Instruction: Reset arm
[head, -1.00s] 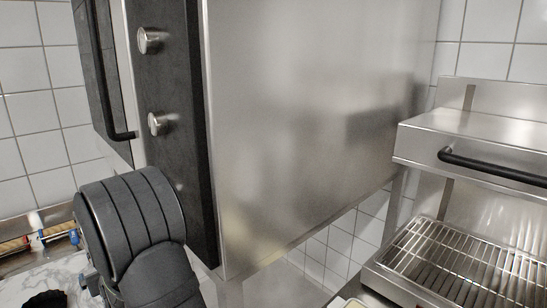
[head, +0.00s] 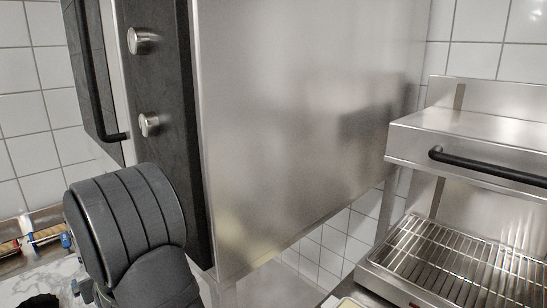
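My arm (head: 125,225) shows at the lower left of the head view as dark grey rounded links. It stands in front of the lower front corner of a large steel oven (head: 300,130). My gripper is not in view, so I cannot see whether it is open or shut.
The oven has a dark front panel with two knobs (head: 141,41) and a black handle (head: 97,80). At right stands a steel grill unit (head: 470,140) with a black bar handle and a wire rack (head: 455,265). White tiled walls are behind. Small coloured items (head: 40,238) lie at far left.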

